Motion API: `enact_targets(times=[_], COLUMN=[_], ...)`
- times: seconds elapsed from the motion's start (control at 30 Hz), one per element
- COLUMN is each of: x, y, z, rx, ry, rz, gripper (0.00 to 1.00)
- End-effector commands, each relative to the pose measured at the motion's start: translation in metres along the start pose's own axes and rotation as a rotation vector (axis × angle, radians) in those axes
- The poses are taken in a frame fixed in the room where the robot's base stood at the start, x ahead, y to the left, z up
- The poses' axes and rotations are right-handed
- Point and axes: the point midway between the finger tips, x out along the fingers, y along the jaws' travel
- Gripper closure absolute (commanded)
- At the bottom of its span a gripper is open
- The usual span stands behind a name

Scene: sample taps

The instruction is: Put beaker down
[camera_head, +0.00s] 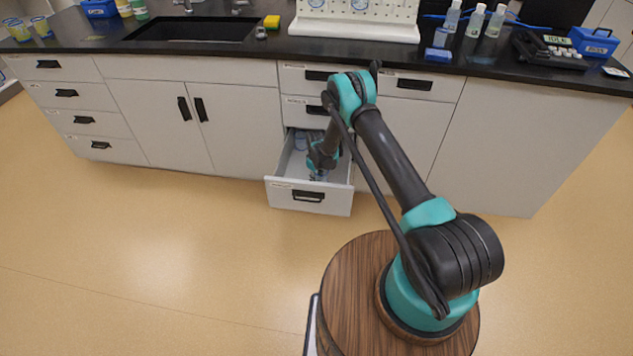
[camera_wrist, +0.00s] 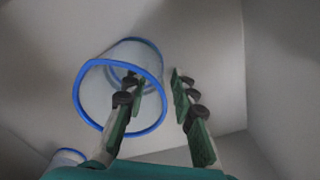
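A clear beaker (camera_wrist: 88,105) with a blue rim is in the drawer in the wrist view, its mouth facing the camera. It looks to rest on the drawer floor, though contact is hard to judge. My gripper (camera_wrist: 155,82) has its fingers apart: the left finger overlaps the beaker's mouth and seems to reach inside, the right finger is outside the wall. A gap shows between the right finger and the beaker. In the head view my gripper (camera_head: 318,174) is down inside the open drawer (camera_head: 308,198), and the beaker there is mostly hidden by my arm.
A second blue-rimmed vessel (camera_wrist: 68,156) shows partly at the lower left in the wrist view. Drawer walls surround my gripper. The black counter (camera_head: 270,48) above holds a sink (camera_head: 190,30), bottles (camera_head: 474,22) and a white rack (camera_head: 355,28). The floor in front is clear.

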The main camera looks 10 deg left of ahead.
Motion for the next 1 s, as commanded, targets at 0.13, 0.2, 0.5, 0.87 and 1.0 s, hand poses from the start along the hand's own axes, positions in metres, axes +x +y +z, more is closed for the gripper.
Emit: enact_targets(times=[0.13, 0.2, 0.5, 0.87, 1.0], x=[-0.006, -0.013, -0.068, -0.118, -0.122], y=[0.000, 0.000, 0.000, 0.000, 0.000], z=[0.000, 0.000, 0.000, 0.000, 0.000], rx=[0.000, 0.000, 0.000, 0.000, 0.000], ry=[0.000, 0.000, 0.000, 0.000, 0.000], rz=[0.000, 0.000, 0.000, 0.000, 0.000], gripper=[0.74, 0.74, 0.74, 0.74, 0.74])
